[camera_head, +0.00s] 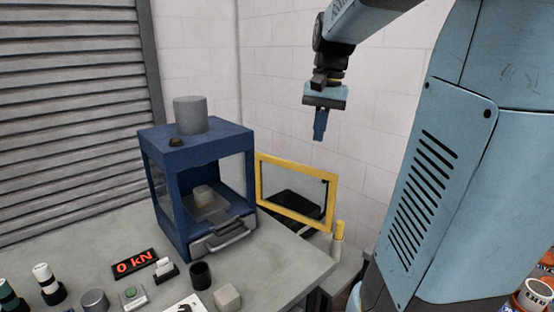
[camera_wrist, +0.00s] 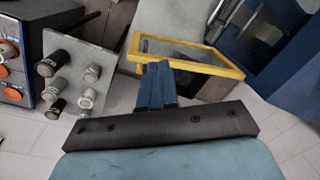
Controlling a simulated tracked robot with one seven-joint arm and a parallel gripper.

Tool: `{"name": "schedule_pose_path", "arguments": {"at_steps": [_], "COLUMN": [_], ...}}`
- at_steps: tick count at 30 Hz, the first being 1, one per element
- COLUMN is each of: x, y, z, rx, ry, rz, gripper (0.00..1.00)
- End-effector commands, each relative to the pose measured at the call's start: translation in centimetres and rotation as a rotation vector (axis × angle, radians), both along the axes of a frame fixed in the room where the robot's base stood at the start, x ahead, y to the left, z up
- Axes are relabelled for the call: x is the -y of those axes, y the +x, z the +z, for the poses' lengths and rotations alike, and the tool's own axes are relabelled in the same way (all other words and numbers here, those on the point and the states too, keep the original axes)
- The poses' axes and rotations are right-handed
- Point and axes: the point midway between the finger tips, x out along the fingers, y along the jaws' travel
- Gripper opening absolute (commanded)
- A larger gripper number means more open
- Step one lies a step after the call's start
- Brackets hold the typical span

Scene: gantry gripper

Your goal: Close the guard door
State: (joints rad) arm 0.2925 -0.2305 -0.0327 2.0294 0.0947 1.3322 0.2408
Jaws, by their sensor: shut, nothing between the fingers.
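The guard door (camera_head: 295,166) is a clear panel in a yellow frame. It stands open, swung out to the right of the blue press housing (camera_head: 205,146), whose front is uncovered. My gripper (camera_head: 319,138) is shut and empty, with its fingers pointing down. It hangs in the air above the door's outer, right-hand end in the head view. In the wrist view the shut fingertips (camera_wrist: 157,70) appear in front of the yellow door frame (camera_wrist: 205,69), with no contact that I can make out. The blue housing shows at the right there (camera_wrist: 298,72).
A drawer-like tray with a handle (camera_head: 226,238) sticks out at the housing's front.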

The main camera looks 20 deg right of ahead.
Motion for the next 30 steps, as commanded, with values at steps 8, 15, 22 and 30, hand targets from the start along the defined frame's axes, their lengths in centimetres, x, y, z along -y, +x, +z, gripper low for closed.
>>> {"name": "schedule_pose_path", "arguments": {"at_steps": [8,15,22,30], "x": [6.3,10.6,11.8,10.6], "y": [5.0,7.4,7.9,7.2], "z": [-0.1,-0.7,-1.2,-4.3], "rx": [-0.185,-0.295,-0.33,-0.332], "ry": [0.107,0.172,0.194,0.194], "rz": [-0.222,-0.35,-0.388,-0.387], "gripper": [0.0,0.0,0.0,0.0]}}
